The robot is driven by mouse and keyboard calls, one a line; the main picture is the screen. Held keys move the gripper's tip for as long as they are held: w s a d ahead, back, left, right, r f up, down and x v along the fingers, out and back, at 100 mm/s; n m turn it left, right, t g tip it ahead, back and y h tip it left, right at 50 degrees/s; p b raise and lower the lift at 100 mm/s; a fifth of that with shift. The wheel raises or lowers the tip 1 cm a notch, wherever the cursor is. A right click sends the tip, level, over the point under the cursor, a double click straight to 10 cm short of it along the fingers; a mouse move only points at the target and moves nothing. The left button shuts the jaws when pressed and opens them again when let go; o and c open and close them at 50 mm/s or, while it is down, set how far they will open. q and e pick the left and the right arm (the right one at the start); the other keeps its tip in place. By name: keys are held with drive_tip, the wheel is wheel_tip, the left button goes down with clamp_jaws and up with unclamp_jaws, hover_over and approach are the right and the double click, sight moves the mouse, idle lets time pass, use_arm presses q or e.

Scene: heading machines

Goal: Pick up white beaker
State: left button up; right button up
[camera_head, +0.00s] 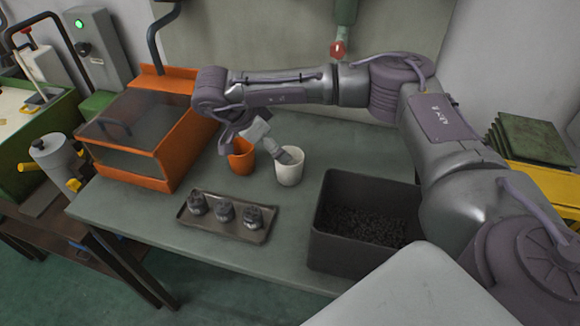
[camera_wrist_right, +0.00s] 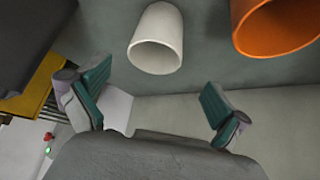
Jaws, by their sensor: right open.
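The white beaker (camera_head: 289,174) stands upright on the grey-green table (camera_head: 330,147). In the right wrist view the white beaker (camera_wrist_right: 155,45) is beyond the fingertips, not between them, with its open rim towards the camera. My right gripper (camera_head: 270,143) reaches in from the right and hangs just above and behind the beakers. One finger overlaps the white beaker's rim in the head view. The right gripper (camera_wrist_right: 156,88) is open and empty, its two green-padded fingers wide apart. My left gripper is not in view.
An orange beaker (camera_head: 241,163) stands close left of the white one. It also shows in the wrist view (camera_wrist_right: 250,12). A tray (camera_head: 203,232) with several dark parts lies in front. A dark bin (camera_head: 338,251) stands right, an orange machine (camera_head: 177,152) left.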

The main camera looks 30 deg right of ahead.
sight(289, 167)
drive_tip(key=x, duration=0.2)
drive_tip(key=p+x, duration=0.1)
drive_tip(key=x, duration=0.1)
drive_tip(key=p+x, duration=0.1)
drive_tip(key=x, duration=0.2)
drive_tip(key=shift+s+a, duration=0.15)
drive_tip(key=shift+s, duration=0.25)
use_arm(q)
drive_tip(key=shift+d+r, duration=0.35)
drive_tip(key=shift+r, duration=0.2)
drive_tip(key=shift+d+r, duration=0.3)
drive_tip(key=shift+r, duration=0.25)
use_arm(e)
drive_tip(key=shift+c, duration=0.8)
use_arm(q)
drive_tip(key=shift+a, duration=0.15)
use_arm(e)
drive_tip(key=c, duration=1)
